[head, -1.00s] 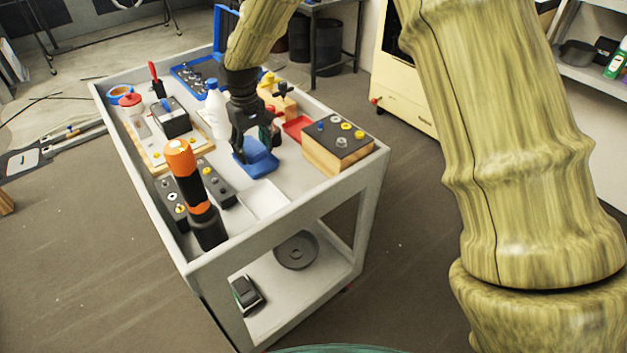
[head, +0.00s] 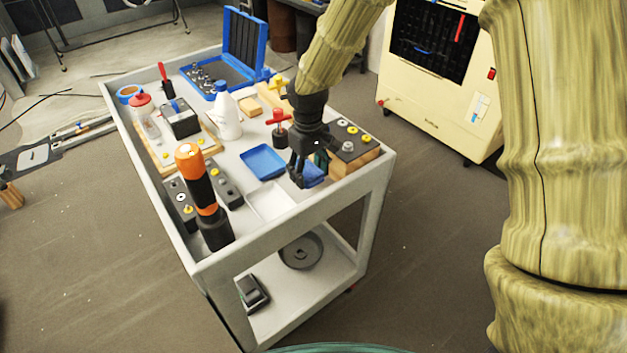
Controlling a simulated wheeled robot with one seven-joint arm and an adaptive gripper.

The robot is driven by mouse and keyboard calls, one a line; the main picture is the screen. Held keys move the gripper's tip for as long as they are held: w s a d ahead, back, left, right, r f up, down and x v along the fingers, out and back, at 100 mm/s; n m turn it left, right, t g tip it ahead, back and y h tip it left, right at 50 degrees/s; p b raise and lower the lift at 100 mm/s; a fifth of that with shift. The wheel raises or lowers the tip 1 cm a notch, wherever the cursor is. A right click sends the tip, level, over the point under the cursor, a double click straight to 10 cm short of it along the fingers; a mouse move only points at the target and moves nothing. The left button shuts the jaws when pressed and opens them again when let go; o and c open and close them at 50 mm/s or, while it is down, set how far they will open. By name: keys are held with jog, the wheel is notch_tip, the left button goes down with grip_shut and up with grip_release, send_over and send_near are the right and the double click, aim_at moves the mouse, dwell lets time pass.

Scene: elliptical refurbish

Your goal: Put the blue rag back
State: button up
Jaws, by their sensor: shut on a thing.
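My gripper (head: 303,178) points down over the right part of the grey cart's top, just left of a wooden block with knobs. It is shut on the blue rag (head: 314,172), which shows between and beside the dark fingers. Much of the rag is hidden by the fingers, and I cannot tell whether it touches the cart top. An empty blue tray (head: 263,161) lies to the left of my gripper. A white tray (head: 268,200) lies in front of it, to the lower left.
The wooden block (head: 354,152) is close on the right. A red-handled part (head: 279,127) stands behind. An orange and black tool (head: 200,195) stands tall at the front left. A white bottle (head: 226,115) and an open blue case (head: 238,62) are farther back.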

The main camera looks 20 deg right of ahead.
aim_at(313, 174)
jog(key=shift+s+d, duration=0.25)
jog(key=shift+d, duration=0.05)
jog(key=f, duration=0.2)
jog(key=shift+s+d+f, duration=0.1)
jog(key=shift+s+f, duration=0.1)
jog(key=shift+f, duration=0.55)
jog(key=shift+f, duration=0.1)
jog(key=shift+f, duration=0.1)
jog(key=o, duration=0.9)
notch_tip(313, 174, up, 12)
jog(key=shift+r, duration=0.2)
